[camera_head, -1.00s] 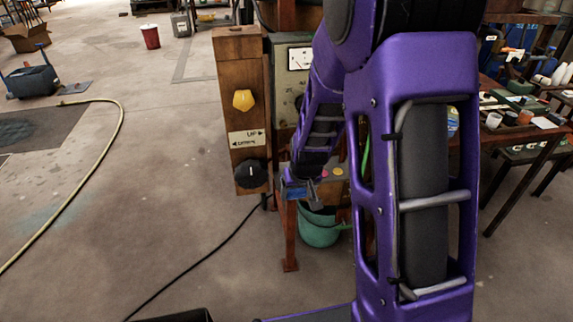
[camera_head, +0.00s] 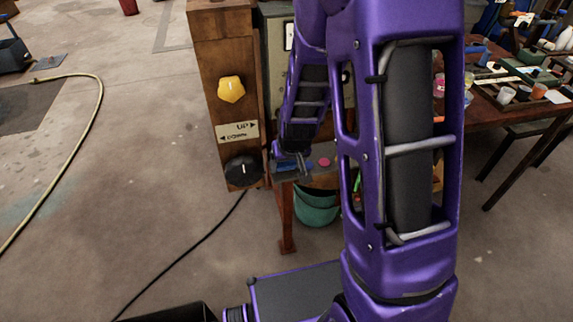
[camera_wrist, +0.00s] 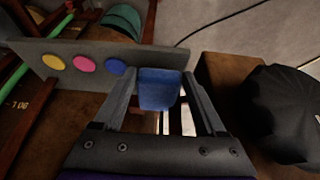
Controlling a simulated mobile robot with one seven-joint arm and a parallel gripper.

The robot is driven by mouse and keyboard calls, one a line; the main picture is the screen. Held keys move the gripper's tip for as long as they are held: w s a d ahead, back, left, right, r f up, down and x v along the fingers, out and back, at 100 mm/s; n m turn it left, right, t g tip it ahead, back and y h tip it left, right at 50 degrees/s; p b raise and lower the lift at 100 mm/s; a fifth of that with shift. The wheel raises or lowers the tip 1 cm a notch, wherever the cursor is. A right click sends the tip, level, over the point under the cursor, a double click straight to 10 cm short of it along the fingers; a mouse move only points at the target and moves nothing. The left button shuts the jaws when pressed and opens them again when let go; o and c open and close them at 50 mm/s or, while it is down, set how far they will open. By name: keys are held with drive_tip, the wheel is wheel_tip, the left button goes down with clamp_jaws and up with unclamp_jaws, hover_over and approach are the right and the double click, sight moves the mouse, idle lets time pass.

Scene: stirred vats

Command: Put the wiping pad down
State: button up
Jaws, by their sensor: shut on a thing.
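The wiping pad (camera_wrist: 159,90) is a small blue block. In the wrist view it sits between the two grey fingers of my gripper (camera_wrist: 161,82), which is shut on it. The head view shows my gripper (camera_head: 291,163) small, low in front of the cabinet, with the blue pad (camera_head: 287,167) at its tip. Beside it is a grey panel (camera_wrist: 100,50) with yellow, pink and blue round buttons. The pad overlaps the panel's end in the wrist view; I cannot tell whether they touch.
A wooden post (camera_head: 222,60) carries a yellow knob (camera_head: 231,89) and a black knob (camera_head: 243,171), which shows large at right in the wrist view (camera_wrist: 285,110). A green bucket (camera_head: 316,205) stands below. A cluttered table (camera_head: 500,115) is at right. Floor at left is mostly open, with a hose (camera_head: 85,135).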

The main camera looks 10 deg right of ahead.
drive_tip(key=shift+f, duration=0.75)
drive_tip(key=shift+w, duration=0.15)
drive_tip(key=shift+r, duration=0.1)
drive_tip(key=o, duration=1.4)
